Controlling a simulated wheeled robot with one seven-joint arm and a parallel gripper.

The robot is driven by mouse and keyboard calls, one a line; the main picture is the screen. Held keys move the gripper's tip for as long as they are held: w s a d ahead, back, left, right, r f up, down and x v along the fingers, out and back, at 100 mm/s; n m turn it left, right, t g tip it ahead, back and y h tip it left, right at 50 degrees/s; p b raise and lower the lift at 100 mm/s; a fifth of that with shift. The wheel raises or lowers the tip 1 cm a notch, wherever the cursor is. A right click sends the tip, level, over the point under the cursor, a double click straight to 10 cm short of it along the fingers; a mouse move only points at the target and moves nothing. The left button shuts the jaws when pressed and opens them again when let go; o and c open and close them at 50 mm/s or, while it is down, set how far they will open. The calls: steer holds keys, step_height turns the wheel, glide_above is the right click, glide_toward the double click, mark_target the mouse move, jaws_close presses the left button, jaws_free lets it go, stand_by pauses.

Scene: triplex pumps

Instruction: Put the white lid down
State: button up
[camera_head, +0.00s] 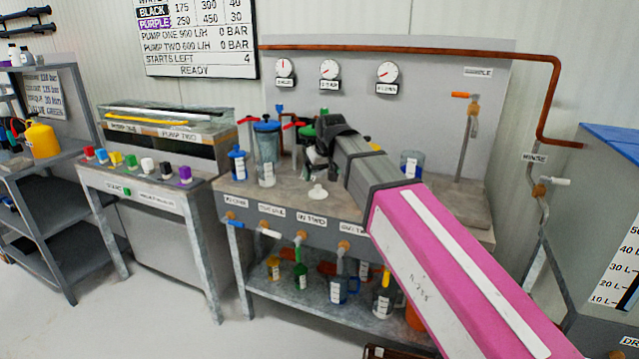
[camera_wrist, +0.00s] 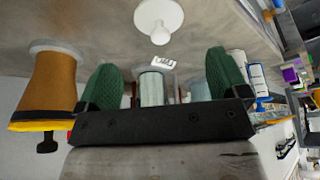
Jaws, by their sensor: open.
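The white lid (camera_head: 318,192) rests on the grey bench top (camera_head: 345,209), near its front edge. In the wrist view the white lid (camera_wrist: 160,16) is a round disc with a knob, beyond my fingertips and cut off by the top edge. My gripper (camera_wrist: 158,62) is open, its two green-padded fingers spread wide with nothing held between them. A gap shows between the fingers and the lid. In the head view my gripper (camera_head: 318,153) is above and behind the lid, its fingers partly hidden by the dark wrist.
A blue-lidded clear jar (camera_head: 266,154) and a smaller blue-lidded jar (camera_head: 237,165) stand left of the lid. An orange-brown vessel (camera_wrist: 48,85) is close beside my gripper in the wrist view. Several bottles stand on the shelf below. Bare bench surrounds the lid.

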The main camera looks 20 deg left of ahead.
steer(key=shift+v, duration=2.2)
